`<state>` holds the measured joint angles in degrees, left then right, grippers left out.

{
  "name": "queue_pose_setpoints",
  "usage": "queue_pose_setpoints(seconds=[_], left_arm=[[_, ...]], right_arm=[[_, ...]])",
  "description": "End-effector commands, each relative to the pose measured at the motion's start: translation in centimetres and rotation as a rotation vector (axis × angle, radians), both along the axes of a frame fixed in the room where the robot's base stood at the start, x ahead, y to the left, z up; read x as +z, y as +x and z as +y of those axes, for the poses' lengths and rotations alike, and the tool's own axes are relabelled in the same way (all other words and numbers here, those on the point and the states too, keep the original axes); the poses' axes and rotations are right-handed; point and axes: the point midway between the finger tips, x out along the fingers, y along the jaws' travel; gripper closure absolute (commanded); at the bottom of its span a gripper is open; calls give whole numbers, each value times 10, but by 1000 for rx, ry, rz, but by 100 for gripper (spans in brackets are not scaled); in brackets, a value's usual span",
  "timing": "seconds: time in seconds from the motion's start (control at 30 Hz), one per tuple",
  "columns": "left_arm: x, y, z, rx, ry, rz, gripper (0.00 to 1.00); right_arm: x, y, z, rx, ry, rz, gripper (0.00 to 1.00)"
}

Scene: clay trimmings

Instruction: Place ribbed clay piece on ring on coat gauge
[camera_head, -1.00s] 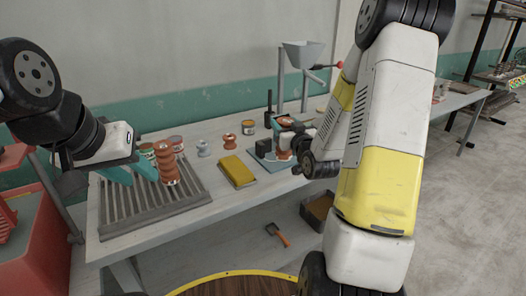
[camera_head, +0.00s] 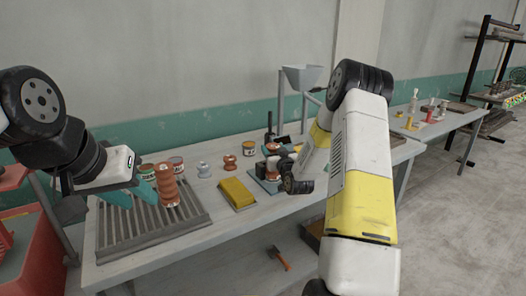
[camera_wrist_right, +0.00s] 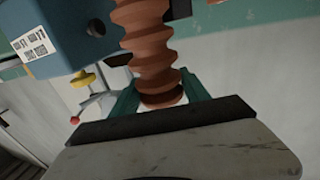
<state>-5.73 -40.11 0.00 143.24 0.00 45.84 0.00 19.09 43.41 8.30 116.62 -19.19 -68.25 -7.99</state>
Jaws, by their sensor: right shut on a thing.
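In the right wrist view my right gripper (camera_wrist_right: 160,95) is shut on a ribbed reddish-brown clay piece (camera_wrist_right: 150,50), with a teal finger on each side of its lower end. In the head view that hand is over what looks like the coat gauge, a device with a blue-grey base (camera_head: 265,184). My arm and wrist partly hide it, and I cannot make out the ring or whether the piece touches it. My left gripper (camera_head: 131,194) has its teal fingers apart beside another tall ribbed clay piece (camera_head: 167,186), standing on the slatted rack (camera_head: 190,217).
A yellow block (camera_head: 237,194) lies between rack and gauge. A brown spool (camera_head: 230,163), a pale spool (camera_head: 204,169) and several tins stand behind. In the right wrist view a blue box (camera_wrist_right: 70,30) with a label is close.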

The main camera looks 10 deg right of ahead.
Motion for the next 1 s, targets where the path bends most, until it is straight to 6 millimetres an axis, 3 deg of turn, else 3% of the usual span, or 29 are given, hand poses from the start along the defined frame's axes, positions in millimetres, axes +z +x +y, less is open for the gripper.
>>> queue_pose_setpoints(seconds=[0.47,0.5,0.6,1.0], left_arm=[[0,0,0,0,0,0,64],[0,0,0,0,0,0,64],[0,0,0,0,0,0,64],[0,0,0,0,0,0,64]], right_arm=[[-9,7,0,0,-1,-3,100],[-11,7,0,0,0,0,42],[-10,7,0,0,0,0,24],[-8,4,0,-1,0,1,24]])
